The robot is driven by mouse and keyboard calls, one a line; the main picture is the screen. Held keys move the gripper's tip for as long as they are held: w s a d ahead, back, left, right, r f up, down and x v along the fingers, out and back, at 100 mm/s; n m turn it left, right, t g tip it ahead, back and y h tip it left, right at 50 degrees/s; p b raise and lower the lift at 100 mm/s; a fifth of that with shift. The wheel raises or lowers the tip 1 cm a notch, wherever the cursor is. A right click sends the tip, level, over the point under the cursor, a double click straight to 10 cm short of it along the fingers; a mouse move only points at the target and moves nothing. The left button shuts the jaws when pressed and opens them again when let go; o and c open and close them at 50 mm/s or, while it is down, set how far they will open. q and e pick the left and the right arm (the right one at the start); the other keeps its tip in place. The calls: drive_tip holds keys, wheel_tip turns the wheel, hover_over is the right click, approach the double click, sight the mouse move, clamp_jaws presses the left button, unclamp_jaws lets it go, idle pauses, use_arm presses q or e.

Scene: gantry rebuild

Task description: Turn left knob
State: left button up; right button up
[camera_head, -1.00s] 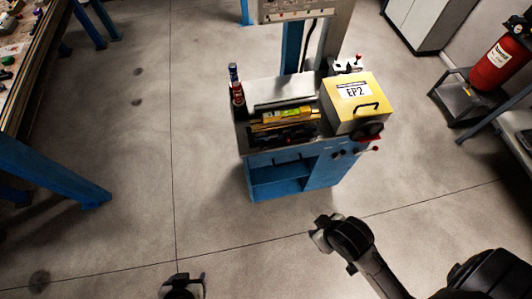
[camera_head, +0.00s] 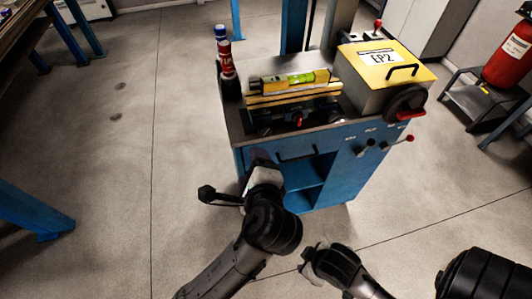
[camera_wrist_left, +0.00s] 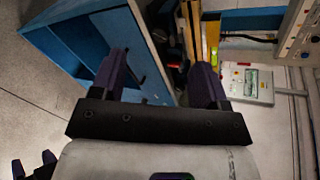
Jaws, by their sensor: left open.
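The blue workbench cart (camera_head: 330,165) stands ahead of me. Its right front panel carries small dark knobs, with the left knob (camera_head: 362,149) beside another knob (camera_head: 384,146). My left gripper (camera_head: 260,163) is in front of the cart's left front side, left of and apart from the knobs. In the left wrist view its two dark fingers (camera_wrist_left: 160,72) are spread and empty, pointing towards the blue cart (camera_wrist_left: 95,40). The knobs cannot be made out in that view. My right gripper (camera_head: 312,258) is low, in front of the cart; its fingers are too unclear to read.
A yellow EP2 box (camera_head: 372,52) with a black handwheel (camera_head: 405,100) sits on the cart's right. A red-tipped lever (camera_head: 401,141) sticks out by the knobs. A spirit level (camera_head: 290,82) and bottles (camera_head: 226,58) are on the left.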

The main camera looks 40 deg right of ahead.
sight(266, 132)
use_arm(q)
drive_tip(key=d+f+m+t+h+b, duration=0.2)
drive_tip(key=d+f+m+t+b, duration=0.2)
drive_tip(key=d+f+m+b, duration=0.5)
drive_tip(key=w+d+m+b, duration=0.1)
drive_tip(key=w+b, duration=0.2)
drive_tip(key=w, duration=0.1)
drive_tip(key=w+d+m+b, duration=0.1)
drive_tip(key=w+d+b, duration=0.1)
drive_tip(key=w+b, duration=0.1)
drive_tip(key=w+d+m+b, duration=0.1)
drive_tip(key=w+d+b, duration=0.1)
drive_tip(key=w+b, duration=0.1)
drive_tip(key=shift+w+d+f, duration=0.1)
drive_tip(key=shift+w+f, duration=0.25)
drive_tip(key=shift+w, duration=0.5)
drive_tip(key=c, duration=0.9)
drive_tip(key=n+p, duration=0.2)
drive_tip(key=p, duration=0.1)
drive_tip(key=shift+r, duration=0.2)
drive_tip(key=shift+f+n+p, duration=0.2)
drive_tip(key=shift+n+p, duration=0.3)
drive_tip(key=shift+n, duration=0.5)
